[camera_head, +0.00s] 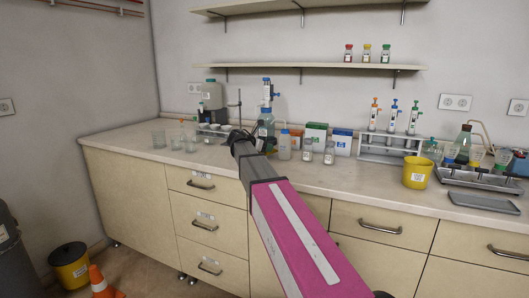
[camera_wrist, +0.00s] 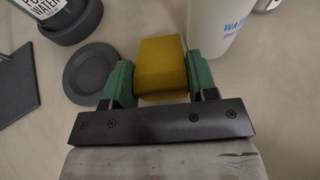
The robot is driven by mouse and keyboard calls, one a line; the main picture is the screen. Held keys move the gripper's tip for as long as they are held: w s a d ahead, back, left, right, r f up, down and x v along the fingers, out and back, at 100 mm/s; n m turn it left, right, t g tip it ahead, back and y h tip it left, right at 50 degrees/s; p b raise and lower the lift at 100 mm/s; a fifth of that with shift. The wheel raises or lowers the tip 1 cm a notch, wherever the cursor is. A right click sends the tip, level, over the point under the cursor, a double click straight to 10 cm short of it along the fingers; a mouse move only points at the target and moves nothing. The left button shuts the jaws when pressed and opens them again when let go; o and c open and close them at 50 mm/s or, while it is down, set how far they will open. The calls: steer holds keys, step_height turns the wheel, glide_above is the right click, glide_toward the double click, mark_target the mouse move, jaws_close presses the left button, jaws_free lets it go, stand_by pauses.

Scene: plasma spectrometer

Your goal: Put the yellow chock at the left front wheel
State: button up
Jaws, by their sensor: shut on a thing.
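The yellow chock (camera_wrist: 162,68) sits between the green fingers of my gripper (camera_wrist: 158,82) in the wrist view, and the fingers press on its two sides. In the head view my gripper is over the counter near its back, mostly hidden behind my own arm. The chock cannot be made out there. Small dark caster wheels show under the cabinet, one at the left end (camera_head: 115,243) and a pair under the drawers (camera_head: 182,276). I cannot tell which is the left front wheel.
The counter (camera_head: 135,140) holds glass beakers (camera_head: 159,138), bottles, boxes, a pipette stand and a yellow bucket (camera_head: 417,172). A white labelled container (camera_wrist: 222,25) and a grey dish (camera_wrist: 91,72) are close to my gripper. An orange cone (camera_head: 98,282) and a bin (camera_head: 70,265) stand on the floor.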

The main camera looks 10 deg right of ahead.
steer(key=shift+f, duration=1)
steer(key=shift+f, duration=0.1)
steer(key=o, duration=1)
steer(key=shift+c, duration=0.2)
steer(key=shift+s+a+r, duration=0.1)
steer(key=shift+a+r, duration=0.05)
steer(key=shift+r, duration=0.05)
steer(key=v, duration=1)
steer(key=shift+s+a+r, duration=0.15)
steer(key=shift+a+r, duration=0.05)
steer(key=shift+a, duration=0.1)
steer(key=shift+o, duration=0.5)
steer(key=shift+s+a+r, duration=0.15)
steer(key=shift+a, duration=0.05)
